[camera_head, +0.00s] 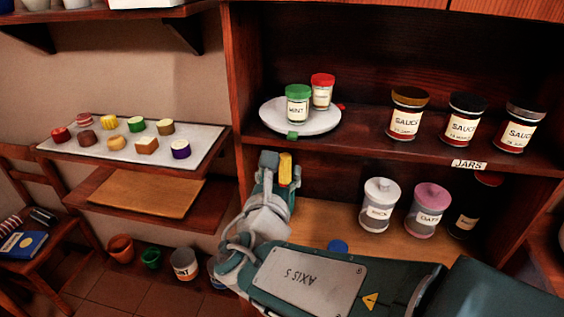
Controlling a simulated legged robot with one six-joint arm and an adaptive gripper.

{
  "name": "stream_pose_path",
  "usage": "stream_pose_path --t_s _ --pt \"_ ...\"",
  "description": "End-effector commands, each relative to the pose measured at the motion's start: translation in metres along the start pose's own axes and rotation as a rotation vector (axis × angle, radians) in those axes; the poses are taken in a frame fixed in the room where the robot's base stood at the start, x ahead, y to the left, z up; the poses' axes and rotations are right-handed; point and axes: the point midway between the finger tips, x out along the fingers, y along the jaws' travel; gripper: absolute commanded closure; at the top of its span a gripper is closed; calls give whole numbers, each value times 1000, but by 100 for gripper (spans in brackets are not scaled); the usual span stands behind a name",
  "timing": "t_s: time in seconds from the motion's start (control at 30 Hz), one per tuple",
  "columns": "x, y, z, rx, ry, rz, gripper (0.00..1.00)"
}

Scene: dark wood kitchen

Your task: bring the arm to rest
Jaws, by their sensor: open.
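My gripper (276,162) points up and away in front of the shelf unit, just below the round white plate's level. It reads as open, and I see nothing held in it. A small yellow piece shows at its tip; I cannot tell whether it is part of the gripper. My teal and grey arm, marked AXIS 5, comes in from the lower right and bends up to the gripper. It hides part of the lower shelf.
A round plate (268,113) holds a green-lidded jar (298,105) and a red-lidded jar (322,92). Sauce jars (461,118) stand right on that shelf. Below are white (379,206) and pink (428,210) jars. A tray (70,149) with colored pieces is left, pots (151,258) below.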

Motion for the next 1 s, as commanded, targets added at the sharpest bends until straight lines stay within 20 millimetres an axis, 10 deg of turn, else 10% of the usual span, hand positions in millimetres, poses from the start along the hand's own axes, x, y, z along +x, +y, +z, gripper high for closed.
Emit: stream_pose_path --t_s 0.33,0.7,1.0 --pt "2 -12 -1 42 21 -37 34" --pt "-17 -152 -43 761 256 -574 34" --pt "-72 -205 -81 1475 322 -1022 34"
